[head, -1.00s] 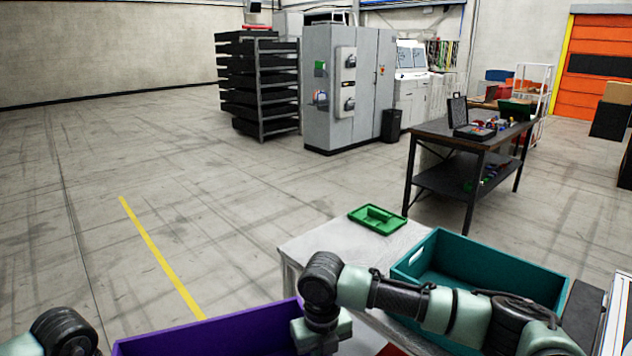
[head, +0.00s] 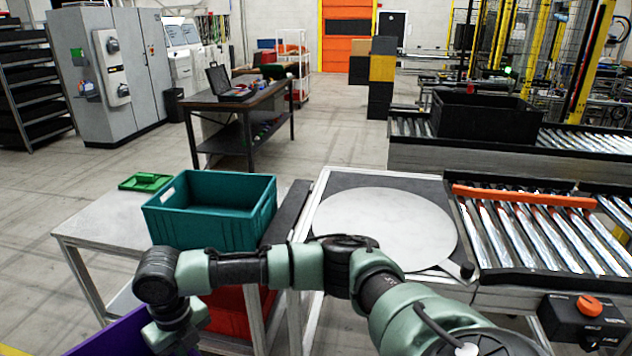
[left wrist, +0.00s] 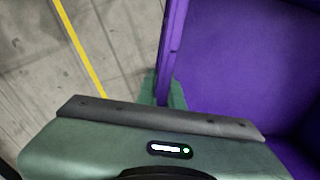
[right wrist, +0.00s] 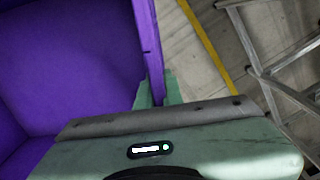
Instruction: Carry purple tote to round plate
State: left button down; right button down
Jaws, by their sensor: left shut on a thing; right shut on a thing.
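The purple tote (head: 112,338) shows at the bottom left of the head view, mostly cut off by the frame. My right gripper (right wrist: 158,92) is shut on one wall of the tote in the right wrist view. My left gripper (left wrist: 163,92) is shut on another wall of it in the left wrist view. The tote is held above the floor, and the inside that shows looks empty. The round plate (head: 385,225) is a bare light grey disc on a dark square bed, at centre right of the head view, beyond my right arm.
A teal tote (head: 215,225) and a green lid (head: 145,182) stand on a light table left of the plate. A red bin (head: 235,308) sits below. A roller conveyor (head: 540,235) with an orange bar (head: 523,195) adjoins the plate's right side. A black tote (head: 487,117) is on the farther conveyor.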

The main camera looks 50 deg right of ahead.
aim_at(384, 220)
jog(key=z, duration=0.35)
jog(key=k+z, duration=0.15)
jog(key=z, duration=0.2)
jog(key=l+z, duration=0.1)
jog(key=z, duration=0.25)
jog(key=k, duration=0.05)
